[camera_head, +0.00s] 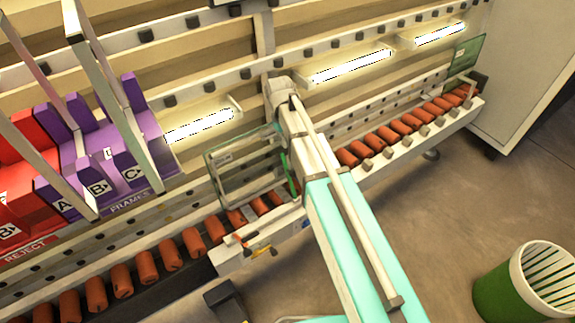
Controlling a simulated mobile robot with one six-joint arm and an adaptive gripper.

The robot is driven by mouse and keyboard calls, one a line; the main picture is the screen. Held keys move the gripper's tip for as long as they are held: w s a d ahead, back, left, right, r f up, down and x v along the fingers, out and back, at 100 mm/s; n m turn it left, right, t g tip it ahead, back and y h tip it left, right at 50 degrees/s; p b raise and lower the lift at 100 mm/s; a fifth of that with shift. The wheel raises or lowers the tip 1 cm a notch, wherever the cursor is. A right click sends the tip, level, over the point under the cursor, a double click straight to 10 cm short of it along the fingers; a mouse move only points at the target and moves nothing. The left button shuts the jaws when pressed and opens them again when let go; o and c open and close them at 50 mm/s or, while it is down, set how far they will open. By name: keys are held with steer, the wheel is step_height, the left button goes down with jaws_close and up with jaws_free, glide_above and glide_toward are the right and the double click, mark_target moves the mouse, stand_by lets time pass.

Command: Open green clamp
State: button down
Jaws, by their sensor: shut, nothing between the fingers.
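I cannot pick out the green clamp with certainty. A narrow bright green strip (291,176) shows at the right edge of the near glass pane (226,176), partly behind a pale upright arm-like part. Small coloured parts, including a yellow lever (261,252) and a reddish one, sit on the front end of the white conveyor section (232,258). I cannot make out my gripper's fingers anywhere in this view, so its place relative to the clamp is not shown.
A turquoise and pale long body blocks the centre foreground. Orange rollers (385,138) line the conveyor to both sides of it. Purple bins (103,170) and red bins (25,185) stand at left. A green and white bin (500,290) is on the open floor at right.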

steer(key=shift+f, duration=0.15)
steer(key=f+b, duration=0.3)
steer(key=s+f+b, duration=0.1)
steer(key=f+b, duration=0.2)
steer(key=d+f+b, duration=0.1)
steer(key=f+b, duration=0.2)
steer(key=shift+s+f+b, duration=0.25)
steer(key=shift+f+b, duration=0.05)
steer(key=shift+b, duration=0.1)
stand_by(0.5)
